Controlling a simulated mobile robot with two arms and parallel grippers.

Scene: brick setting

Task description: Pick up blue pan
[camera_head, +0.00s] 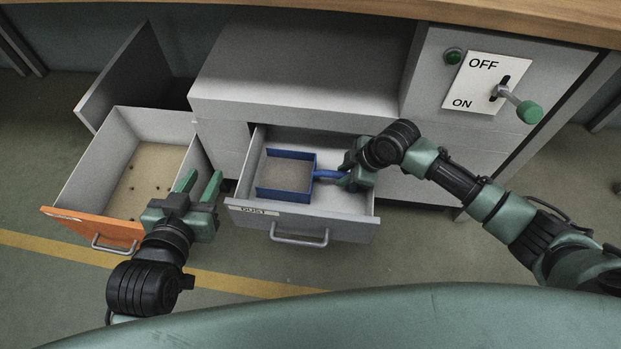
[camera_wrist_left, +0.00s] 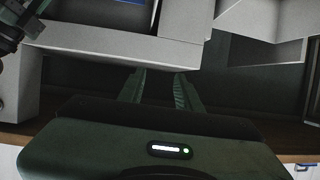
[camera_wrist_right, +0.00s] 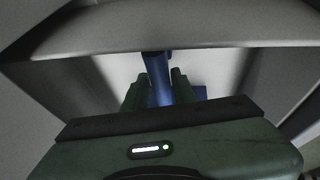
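My right gripper (camera_head: 345,176) is at this handle, low inside the drawer. In the right wrist view the handle (camera_wrist_right: 159,85) runs between the two fingers (camera_wrist_right: 160,88) and fills the gap, so the gripper looks shut on it. My left gripper (camera_head: 199,186) is open and empty, above the gap between the two drawers; its parted fingers also show in the left wrist view (camera_wrist_left: 160,85).
An open orange-fronted drawer (camera_head: 92,228) with a perforated tan bottom is at the left. A lever with a green knob (camera_head: 529,112) sits on an OFF/ON panel (camera_head: 484,80) at the upper right. The wooden worktop edge (camera_head: 480,15) runs along the top. The floor in front is clear.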

